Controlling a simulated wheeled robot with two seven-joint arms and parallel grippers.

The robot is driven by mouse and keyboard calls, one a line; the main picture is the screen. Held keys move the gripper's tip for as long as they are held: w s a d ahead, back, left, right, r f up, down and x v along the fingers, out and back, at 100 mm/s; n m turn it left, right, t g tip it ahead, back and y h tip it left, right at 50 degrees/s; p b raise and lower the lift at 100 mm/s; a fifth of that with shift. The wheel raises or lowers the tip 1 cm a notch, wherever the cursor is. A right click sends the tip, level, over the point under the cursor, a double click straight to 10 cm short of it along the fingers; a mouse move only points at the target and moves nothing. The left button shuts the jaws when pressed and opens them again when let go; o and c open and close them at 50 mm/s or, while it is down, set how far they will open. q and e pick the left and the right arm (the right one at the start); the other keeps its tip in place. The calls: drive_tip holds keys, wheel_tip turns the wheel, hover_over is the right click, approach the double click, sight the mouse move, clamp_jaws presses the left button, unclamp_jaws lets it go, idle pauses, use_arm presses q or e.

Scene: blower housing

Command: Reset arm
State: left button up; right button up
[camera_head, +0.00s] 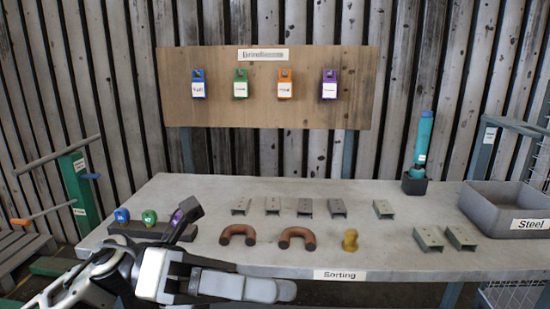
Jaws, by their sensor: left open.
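My left gripper (238,250) comes in from the lower left over the front left of the grey table (390,258). Its jaws are open, one dark finger pointing up and a paler one pointing right, and I see nothing held between them. The dark finger partly covers a purple piece (177,215) on a dark rack (124,231). My right gripper is not in view.
Blue (122,215) and green (149,217) pieces sit on the rack. Two brown U-shaped pieces (238,232), a yellow knob (350,240) and several grey brackets (305,207) lie on the table.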

use_arm(q)
drive_tip(key=w+a+f+n+t+h, duration=0.15)
drive_tip(key=w+n+t, duration=0.25)
drive_tip(key=n+t, duration=0.7)
drive_tip(key=w+a+f+n+t+h, duration=0.1)
drive_tip(key=w+f+n+t, duration=0.2)
drive_tip(key=n+t, duration=0.7)
drive_tip(key=w+a+f+n+t+y, duration=0.2)
drive_tip(key=a+f+n+t+y, duration=0.25)
drive_tip(key=f+n+y, duration=0.85)
drive_tip(key=s+a+f+n+g+y, duration=0.2)
drive_tip(key=s+f+n+g, duration=0.2)
drive_tip(key=s+f+n, duration=0.2)
drive_tip(key=s+a+f+n+g+y, duration=0.3)
drive_tip(key=s+f+n+g, duration=0.1)
drive_tip(key=f, duration=0.7)
drive_tip(key=s+n, duration=0.1)
drive_tip(key=n, duration=0.1)
drive_tip(key=shift+s+f+n+g, duration=0.3)
drive_tip(key=shift+s+g, duration=0.05)
